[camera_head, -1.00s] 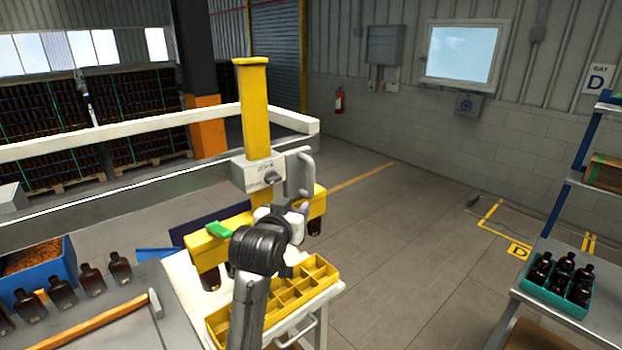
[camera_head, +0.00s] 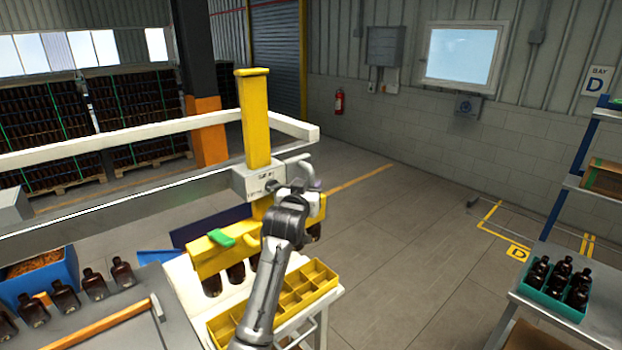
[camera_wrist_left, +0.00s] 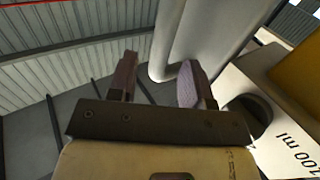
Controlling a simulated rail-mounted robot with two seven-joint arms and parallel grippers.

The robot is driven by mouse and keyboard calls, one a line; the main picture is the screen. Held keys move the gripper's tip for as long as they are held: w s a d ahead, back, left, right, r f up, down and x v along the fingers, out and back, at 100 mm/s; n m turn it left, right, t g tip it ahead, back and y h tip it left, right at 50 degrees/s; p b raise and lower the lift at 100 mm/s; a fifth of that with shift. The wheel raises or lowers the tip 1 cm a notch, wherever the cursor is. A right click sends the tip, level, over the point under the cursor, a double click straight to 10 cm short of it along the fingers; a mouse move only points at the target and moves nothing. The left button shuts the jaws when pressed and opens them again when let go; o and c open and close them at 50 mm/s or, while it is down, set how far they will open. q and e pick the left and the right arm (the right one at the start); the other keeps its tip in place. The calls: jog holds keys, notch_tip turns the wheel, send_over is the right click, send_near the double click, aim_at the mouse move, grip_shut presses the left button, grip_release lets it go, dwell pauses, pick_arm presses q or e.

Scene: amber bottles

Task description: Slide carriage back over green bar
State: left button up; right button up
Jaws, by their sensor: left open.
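The grey carriage (camera_head: 258,182) with a printed label sits on the white rail and carries a tall yellow column (camera_head: 254,120). A grey tubular handle (camera_head: 301,163) sticks out on its right side. It also shows in the left wrist view (camera_wrist_left: 190,40). Below the carriage hangs a yellow head (camera_head: 215,258) with brown bottles under it. A short green bar (camera_head: 221,238) lies on the head's left end. My left gripper (camera_wrist_left: 158,68) is open, its fingers close to the handle's end; I cannot tell whether they touch it. My right gripper is out of view.
A yellow divided crate (camera_head: 290,292) stands on a white table below the head. At the left are several amber bottles (camera_head: 95,285), an orange-handled tool (camera_head: 105,322) and a blue bin (camera_head: 40,275). A teal crate of bottles (camera_head: 556,290) stands at the right.

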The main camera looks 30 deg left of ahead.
aim_at(310, 183)
pick_arm(q)
jog(key=shift+p+x, duration=0.3)
jog(key=shift+x, duration=1.4)
grip_shut()
